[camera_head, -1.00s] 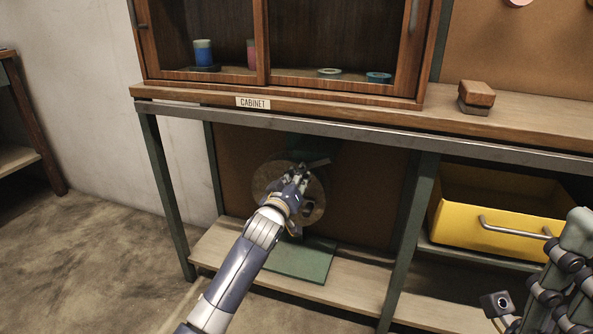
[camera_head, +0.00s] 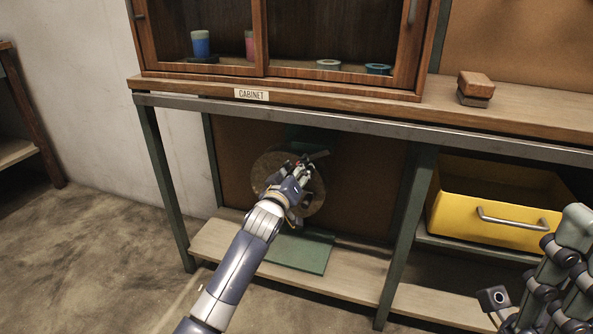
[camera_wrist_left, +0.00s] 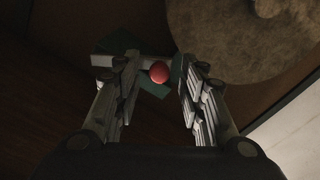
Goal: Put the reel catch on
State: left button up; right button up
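A round reel (camera_head: 312,200) stands upright under the bench; its brown face also shows in the left wrist view (camera_wrist_left: 235,45). A small red knob (camera_wrist_left: 159,72) sits beside the reel, with a light grey bar and dark green parts (camera_wrist_left: 120,42) behind it. I take the knob to be the catch's handle. My left gripper (camera_wrist_left: 157,75) is open, its fingers on either side of the knob with visible gaps. In the head view the left gripper (camera_head: 300,173) covers part of the reel. My right gripper (camera_head: 530,300) is partly in view at the lower right; its fingertips are unclear.
A green base plate (camera_head: 300,252) lies on the lower wooden shelf (camera_head: 345,287). A bench leg (camera_head: 408,225) stands right of the reel, with a yellow drawer (camera_head: 490,205) beyond. The cabinet (camera_head: 265,82) and a wooden block (camera_head: 476,86) are on the bench top.

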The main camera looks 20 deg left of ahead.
pick_arm(q)
jog(key=shift+s, duration=0.1)
jog(key=s, duration=1.1)
jog(key=shift+s+a, duration=0.2)
jog(key=shift+s, duration=0.2)
